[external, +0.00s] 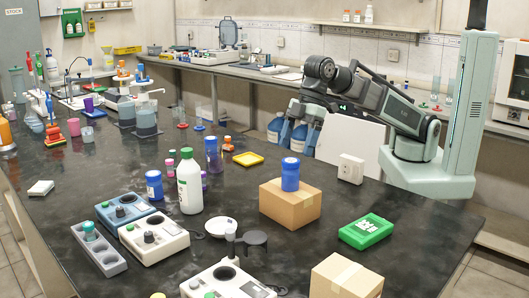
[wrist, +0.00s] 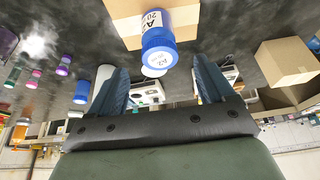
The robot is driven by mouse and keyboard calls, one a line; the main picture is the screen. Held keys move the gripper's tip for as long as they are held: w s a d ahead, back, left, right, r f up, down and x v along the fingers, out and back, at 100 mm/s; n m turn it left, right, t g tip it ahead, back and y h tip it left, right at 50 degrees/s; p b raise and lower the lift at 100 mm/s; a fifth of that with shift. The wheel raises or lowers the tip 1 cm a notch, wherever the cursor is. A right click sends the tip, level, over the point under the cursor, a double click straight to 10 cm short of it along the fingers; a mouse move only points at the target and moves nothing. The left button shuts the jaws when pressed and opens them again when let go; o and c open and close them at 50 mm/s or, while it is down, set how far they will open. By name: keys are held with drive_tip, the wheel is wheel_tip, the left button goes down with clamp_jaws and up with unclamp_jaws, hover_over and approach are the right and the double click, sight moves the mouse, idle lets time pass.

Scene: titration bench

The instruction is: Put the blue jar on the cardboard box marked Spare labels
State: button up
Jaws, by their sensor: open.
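A blue jar (external: 290,174) stands upright on top of a cardboard box (external: 291,206) in the external view. In the wrist view the jar (wrist: 156,38) shows a white label and a marked lid, with the box (wrist: 128,27) under it. I cannot read any marking on the box. My gripper (external: 307,112) is above and behind the jar, apart from it. In the wrist view its two fingers (wrist: 160,66) are spread, with nothing held between them. A second, similar blue jar (external: 154,187) stands on the bench to the left.
Another cardboard box (external: 346,278) sits at the front right; its marking is not legible. A green case (external: 366,231) lies right of the jar's box. A white bottle (external: 190,182) and a white dish (external: 221,227) stand to the left. A white socket block (external: 351,168) is behind right.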

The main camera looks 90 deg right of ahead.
drive_tip(key=shift+v, duration=1.9)
